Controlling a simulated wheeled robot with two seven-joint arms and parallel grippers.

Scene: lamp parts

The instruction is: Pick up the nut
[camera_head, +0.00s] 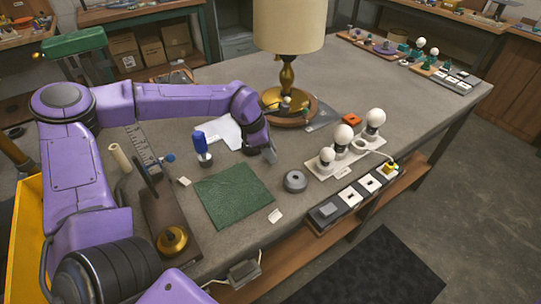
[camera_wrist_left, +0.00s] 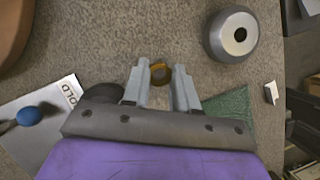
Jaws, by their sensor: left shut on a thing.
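The nut (camera_wrist_left: 159,74) is a small brass-coloured ring in the left wrist view, between the fingertips. My left gripper (camera_wrist_left: 160,80) is shut on it, one grey finger on each side. In the head view my left gripper (camera_head: 268,154) points down over the table, between the lamp base and the green mat. The nut is hidden behind the fingers in that view. How far it is above the table I cannot tell. My right gripper is not in view.
A grey ring-shaped part (camera_head: 295,181) stands right of the gripper. A green mat (camera_head: 235,196) lies in front. A lamp (camera_head: 287,75) stands behind. A bulb board (camera_head: 345,158) and a switch strip (camera_head: 350,197) lie to the right. A blue-handled tool (camera_head: 202,146) stands left.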

